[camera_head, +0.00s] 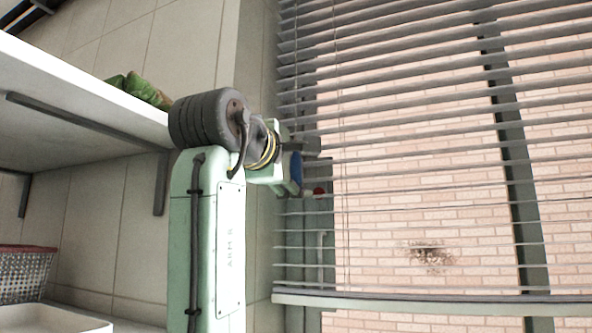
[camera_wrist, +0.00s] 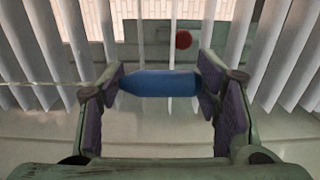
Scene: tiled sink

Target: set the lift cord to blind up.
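A blue handle (camera_wrist: 160,83) lies between the fingertips of my gripper (camera_wrist: 161,82) in the wrist view. Both pads meet its ends, so my gripper looks shut on it. The handle also shows upright at the end of my arm in the head view (camera_head: 296,171). A thin cord (camera_wrist: 35,84) reaches the left finger in the wrist view; its join to the handle is hidden. The blind (camera_head: 420,120) hangs lowered over the window, its slats spread, and its bottom rail (camera_head: 430,299) is low in the head view.
A red knob (camera_wrist: 183,40) sits just beyond the handle, near the blind; it also shows in the head view (camera_head: 318,191). A white shelf (camera_head: 90,95) with a green item (camera_head: 138,88) is left of my arm. A wire basket (camera_head: 22,275) stands lower left.

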